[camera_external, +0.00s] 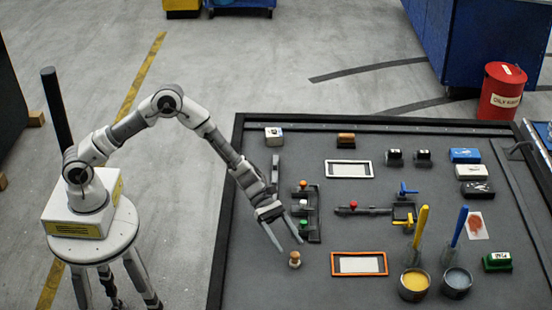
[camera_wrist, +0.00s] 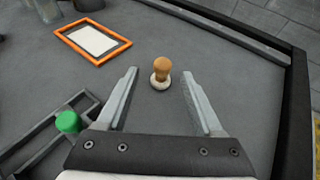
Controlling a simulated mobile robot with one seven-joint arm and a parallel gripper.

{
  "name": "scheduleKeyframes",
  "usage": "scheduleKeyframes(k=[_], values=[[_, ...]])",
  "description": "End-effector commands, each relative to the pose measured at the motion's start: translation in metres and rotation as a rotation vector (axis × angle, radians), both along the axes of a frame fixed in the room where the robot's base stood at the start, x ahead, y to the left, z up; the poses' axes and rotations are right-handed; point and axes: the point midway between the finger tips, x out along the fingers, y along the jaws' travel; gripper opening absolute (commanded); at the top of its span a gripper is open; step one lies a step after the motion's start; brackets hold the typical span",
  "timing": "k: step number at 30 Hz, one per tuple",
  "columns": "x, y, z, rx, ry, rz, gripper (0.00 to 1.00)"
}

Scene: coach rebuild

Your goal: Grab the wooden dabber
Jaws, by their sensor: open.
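The wooden dabber (camera_external: 294,260) stands upright on the dark table, near its left front part. It has a tan wooden knob on a pale round base. In the wrist view the dabber (camera_wrist: 161,74) stands just ahead of the fingertips, centred between their lines. My gripper (camera_external: 285,246) is open and empty, reaching down toward the table close to the dabber. In the wrist view my gripper's two fingers (camera_wrist: 160,72) are spread wide apart, with clear space on both sides of the dabber. I see no contact between them.
A rack (camera_external: 314,225) with coloured knobs stands just behind the dabber; its green knob (camera_wrist: 68,122) shows at lower left in the wrist view. An orange frame (camera_external: 359,264) lies to the right. Pots (camera_external: 414,285) with brushes stand further right. The table around the dabber is clear.

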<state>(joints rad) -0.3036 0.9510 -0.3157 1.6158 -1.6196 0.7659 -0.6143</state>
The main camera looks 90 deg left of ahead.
Motion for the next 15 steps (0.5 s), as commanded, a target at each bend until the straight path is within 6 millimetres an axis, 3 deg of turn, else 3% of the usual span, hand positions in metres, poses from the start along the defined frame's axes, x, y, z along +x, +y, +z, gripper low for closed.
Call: scheduleKeyframes(k=[7, 15], values=[[0.014, -0.030, -0.010, 0.000, 0.000, -0.003, 0.68], [0.025, -0.042, -0.016, 0.000, 0.000, 0.001, 0.68]])
